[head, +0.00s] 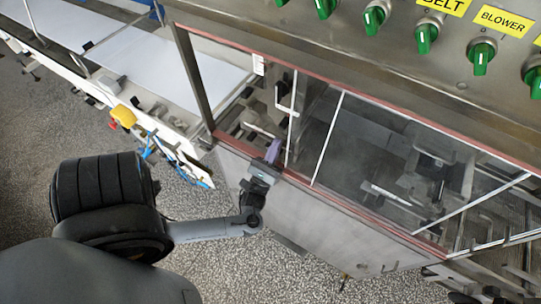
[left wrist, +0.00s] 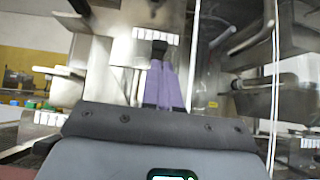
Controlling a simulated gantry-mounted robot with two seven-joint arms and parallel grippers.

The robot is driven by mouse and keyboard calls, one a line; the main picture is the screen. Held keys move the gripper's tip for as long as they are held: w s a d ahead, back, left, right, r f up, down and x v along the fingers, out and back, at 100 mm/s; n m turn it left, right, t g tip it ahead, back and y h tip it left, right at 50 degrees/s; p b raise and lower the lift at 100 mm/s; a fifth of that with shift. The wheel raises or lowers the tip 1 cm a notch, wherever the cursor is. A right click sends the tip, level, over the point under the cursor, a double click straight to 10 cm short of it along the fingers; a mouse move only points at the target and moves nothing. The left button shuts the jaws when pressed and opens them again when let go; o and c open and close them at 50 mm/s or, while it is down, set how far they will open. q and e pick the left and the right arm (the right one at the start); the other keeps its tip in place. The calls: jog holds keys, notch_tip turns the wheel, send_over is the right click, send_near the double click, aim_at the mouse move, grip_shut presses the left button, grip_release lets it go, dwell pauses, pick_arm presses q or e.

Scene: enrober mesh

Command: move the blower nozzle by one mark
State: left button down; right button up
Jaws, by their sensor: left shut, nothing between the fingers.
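My left gripper (head: 273,151) reaches over the front wall of the enrober, at its left end. In the left wrist view its purple fingers (left wrist: 166,86) are shut and empty. Their tips are close to a small black piece (left wrist: 159,47) under a white scale with dark marks (left wrist: 155,36); I cannot tell whether they touch it. The scale sits on a metal part that may be the blower nozzle, but I cannot tell for sure. My right gripper is in neither view.
A clear-windowed housing (head: 370,150) with pale frame bars stands right of the gripper. Above it is a panel with green knobs (head: 427,38) and a yellow BLOWER label (head: 502,21). A white belt (head: 200,75) runs off at upper left. Another scale (left wrist: 48,118) shows at lower left.

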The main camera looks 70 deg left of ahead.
pick_arm(q)
jog(key=shift+x, duration=1.3)
